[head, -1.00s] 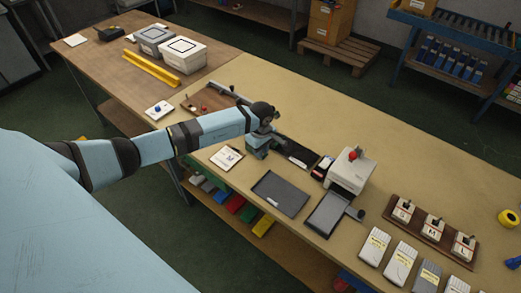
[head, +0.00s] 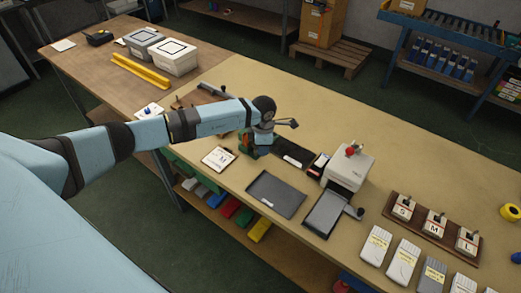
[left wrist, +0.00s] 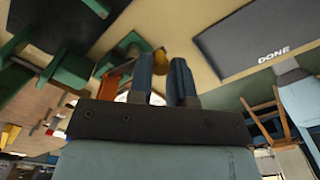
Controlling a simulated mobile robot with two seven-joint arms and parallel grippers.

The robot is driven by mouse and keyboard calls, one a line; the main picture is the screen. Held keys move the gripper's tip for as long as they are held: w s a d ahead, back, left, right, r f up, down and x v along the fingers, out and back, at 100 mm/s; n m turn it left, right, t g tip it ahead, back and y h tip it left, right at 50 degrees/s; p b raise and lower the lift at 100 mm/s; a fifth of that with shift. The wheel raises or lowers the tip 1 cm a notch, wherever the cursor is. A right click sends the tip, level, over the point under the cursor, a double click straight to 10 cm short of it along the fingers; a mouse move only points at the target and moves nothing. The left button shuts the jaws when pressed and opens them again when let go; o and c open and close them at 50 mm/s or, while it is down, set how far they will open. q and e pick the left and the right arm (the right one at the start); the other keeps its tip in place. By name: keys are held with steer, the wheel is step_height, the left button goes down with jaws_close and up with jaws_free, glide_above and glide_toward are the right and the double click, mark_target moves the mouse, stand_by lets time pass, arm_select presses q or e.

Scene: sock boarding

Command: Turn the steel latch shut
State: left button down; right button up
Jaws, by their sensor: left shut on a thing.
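My left gripper (head: 260,150) points down at a green fixture (head: 243,141) in the middle of the bench, mostly hidden by my wrist. In the left wrist view, the two blue fingers of the gripper (left wrist: 162,68) are close around a small yellow knob (left wrist: 160,57) beside green parts (left wrist: 70,72) of the fixture. An orange-brown part (left wrist: 113,78) shows to the left of the fingers. I cannot make out the steel latch or its angle. My right gripper is not in view.
A clipboard (head: 219,158) and a dark tray (head: 276,194) lie nearer. A white machine (head: 348,168) with a red knob stands to the right.

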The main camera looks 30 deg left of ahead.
arm_select(q)
steer(key=shift+w+d+n, duration=0.1)
steer(key=shift+w+n, duration=0.3)
steer(key=shift+n, duration=0.7)
steer(key=shift+b, duration=0.3)
steer(key=c, duration=1.1)
jaws_free()
steer(key=shift+o, duration=0.2)
steer(key=shift+r, duration=0.15)
step_height(320, 180, up, 14)
steer(key=b, duration=0.1)
steer(key=shift+f, duration=0.2)
